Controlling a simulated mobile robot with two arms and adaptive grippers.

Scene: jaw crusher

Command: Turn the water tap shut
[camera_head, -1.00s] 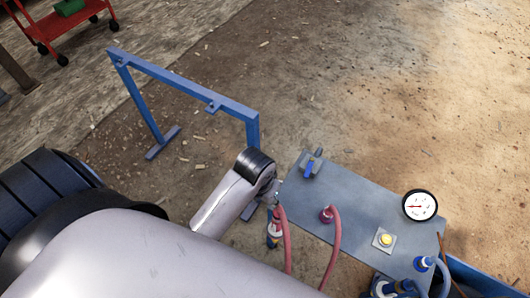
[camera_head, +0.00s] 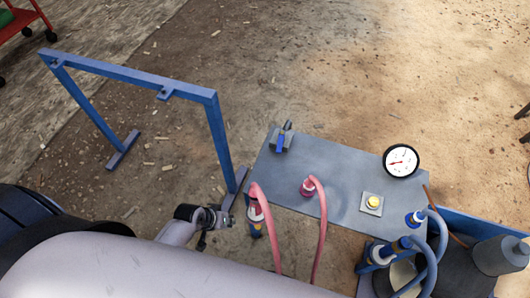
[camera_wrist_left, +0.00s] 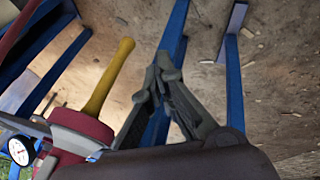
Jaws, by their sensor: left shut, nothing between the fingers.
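A fitting with a red body (camera_wrist_left: 82,128) and a yellow lever (camera_wrist_left: 108,80) shows close up in the left wrist view. I cannot tell for sure whether it is the water tap. My left gripper (camera_wrist_left: 165,72) is shut and empty, to the right of the yellow lever and apart from it in the picture. In the head view my left gripper (camera_head: 222,218) is small and partly hidden, beside the left edge of the grey panel (camera_head: 335,190). A valve with a blue handle (camera_head: 281,143) sits at that panel's far left corner. My right gripper is not in view.
A blue frame (camera_head: 135,75) stands left of the panel; its bars pass behind my fingers in the wrist view. Pink hoses (camera_head: 320,235) rise near the gripper. A pressure gauge (camera_head: 401,160) and yellow button (camera_head: 372,202) are on the right. Bare floor lies beyond.

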